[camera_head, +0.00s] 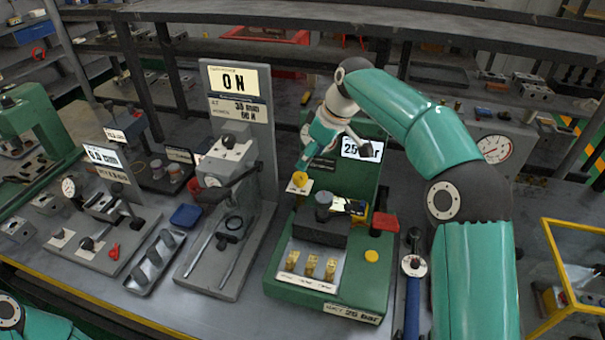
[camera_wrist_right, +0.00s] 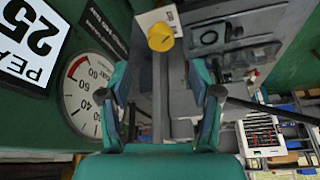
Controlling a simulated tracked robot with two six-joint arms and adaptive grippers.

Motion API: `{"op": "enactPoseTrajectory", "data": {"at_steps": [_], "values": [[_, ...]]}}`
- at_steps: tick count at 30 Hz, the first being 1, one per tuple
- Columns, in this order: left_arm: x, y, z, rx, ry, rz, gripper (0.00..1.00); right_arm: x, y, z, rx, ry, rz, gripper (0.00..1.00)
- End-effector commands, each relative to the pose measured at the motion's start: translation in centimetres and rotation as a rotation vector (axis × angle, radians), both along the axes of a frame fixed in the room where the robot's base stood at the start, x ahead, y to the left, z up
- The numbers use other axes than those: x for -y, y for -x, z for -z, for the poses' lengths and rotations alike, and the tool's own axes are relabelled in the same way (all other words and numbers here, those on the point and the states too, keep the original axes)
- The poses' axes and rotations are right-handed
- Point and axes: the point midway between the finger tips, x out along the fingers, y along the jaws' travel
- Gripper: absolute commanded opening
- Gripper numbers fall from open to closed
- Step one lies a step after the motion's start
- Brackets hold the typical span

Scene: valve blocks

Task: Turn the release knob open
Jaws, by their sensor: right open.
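A yellow knob (camera_head: 299,180) sits on a small white plate at the left side of the green test stand (camera_head: 385,283). In the right wrist view the yellow knob (camera_wrist_right: 160,38) is beyond the fingertips, near the middle of the gap; the label on its plate is too small to read. My right gripper (camera_head: 306,160) points down at it from just above. In the wrist view its fingers (camera_wrist_right: 160,78) are spread, with nothing gripped between them. A second yellow knob (camera_head: 371,256) is at the stand's front right. My left gripper is out of view.
A dial gauge (camera_wrist_right: 92,95) is close to the fingers. A red block (camera_head: 383,222), a dark vise-like block (camera_head: 320,230) and brass fittings (camera_head: 311,266) are on the stand. A grey press (camera_head: 245,150) stands left; a blue-handled tool (camera_head: 412,295) lies right, near a yellow frame (camera_head: 553,245).

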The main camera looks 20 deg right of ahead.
Motion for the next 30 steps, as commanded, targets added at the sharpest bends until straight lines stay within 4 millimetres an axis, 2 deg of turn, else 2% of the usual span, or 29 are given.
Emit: {"op": "enactPoseTrajectory", "data": {"at_steps": [1, 6, 12, 24, 26, 30], "values": [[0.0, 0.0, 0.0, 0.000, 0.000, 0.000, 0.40, -0.3, -0.3, 1.1, -0.005, 0.000, -0.001, 0.64], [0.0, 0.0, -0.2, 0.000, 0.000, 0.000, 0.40, -1.2, -1.3, 4.1, -0.002, 0.000, -0.002, 0.64], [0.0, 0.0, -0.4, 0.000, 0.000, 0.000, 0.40, -1.8, -2.1, 6.3, -0.001, 0.000, -0.001, 0.64], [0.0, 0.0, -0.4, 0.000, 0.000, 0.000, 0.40, -2.0, -2.3, 7.1, 0.000, 0.001, -0.002, 0.64], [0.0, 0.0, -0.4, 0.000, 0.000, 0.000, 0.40, -2.0, -2.3, 7.0, 0.000, 0.001, -0.002, 0.55], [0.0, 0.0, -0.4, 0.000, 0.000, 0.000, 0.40, -2.0, -2.3, 7.0, 0.001, 0.000, -0.001, 0.32]]}}
